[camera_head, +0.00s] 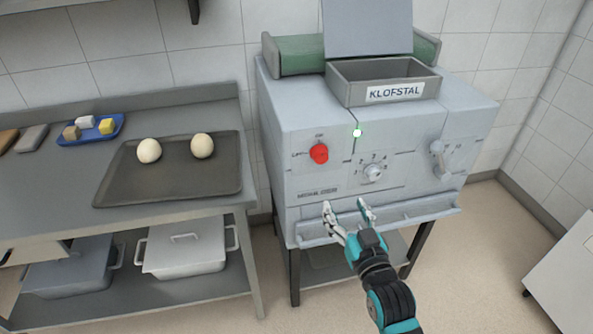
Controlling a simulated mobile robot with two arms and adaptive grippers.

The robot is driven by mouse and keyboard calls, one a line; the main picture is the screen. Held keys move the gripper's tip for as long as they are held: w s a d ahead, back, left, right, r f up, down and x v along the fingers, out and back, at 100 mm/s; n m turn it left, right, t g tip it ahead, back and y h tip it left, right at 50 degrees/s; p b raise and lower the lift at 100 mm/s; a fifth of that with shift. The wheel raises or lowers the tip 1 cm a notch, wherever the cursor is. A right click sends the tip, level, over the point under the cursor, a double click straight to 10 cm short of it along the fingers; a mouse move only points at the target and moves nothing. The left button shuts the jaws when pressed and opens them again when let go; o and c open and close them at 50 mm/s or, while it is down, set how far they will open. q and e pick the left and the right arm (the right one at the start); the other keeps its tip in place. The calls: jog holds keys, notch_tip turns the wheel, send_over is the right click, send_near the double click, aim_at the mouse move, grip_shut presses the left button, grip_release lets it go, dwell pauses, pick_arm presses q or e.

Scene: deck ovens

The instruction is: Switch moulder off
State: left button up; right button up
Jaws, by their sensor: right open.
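The moulder (285,190) is a light grey machine with a KLOFSTAL label, standing on dark legs. Its front carries a red rotary switch (319,153) at the left, a numbered dial (372,174) in the middle and a pale lever-like knob (438,160) at the right. A small lamp (357,133) glows pale green near the top of the front. My right gripper (346,207) is open and empty in front of the machine's lower front, below the red switch and the dial. My left gripper is not in view.
A steel table (190,215) at the left holds a dark tray (122,190) with two dough balls and a blue tray (118,127) with small blocks. Lidded pots stand on its lower shelf. A white unit (570,270) stands at the right, with open floor between.

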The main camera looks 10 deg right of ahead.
send_near(322, 159)
jog(key=w+p, duration=0.1)
jog(key=w, duration=0.3)
jog(key=w+p, duration=0.1)
jog(key=w, duration=0.4)
jog(key=shift+w+a+f, duration=0.15)
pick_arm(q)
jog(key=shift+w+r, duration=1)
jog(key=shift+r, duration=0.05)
pick_arm(e)
jog(key=shift+w, duration=0.3)
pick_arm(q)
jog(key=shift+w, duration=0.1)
pick_arm(e)
jog(key=shift+c, duration=0.4)
jog(key=c, duration=1.1)
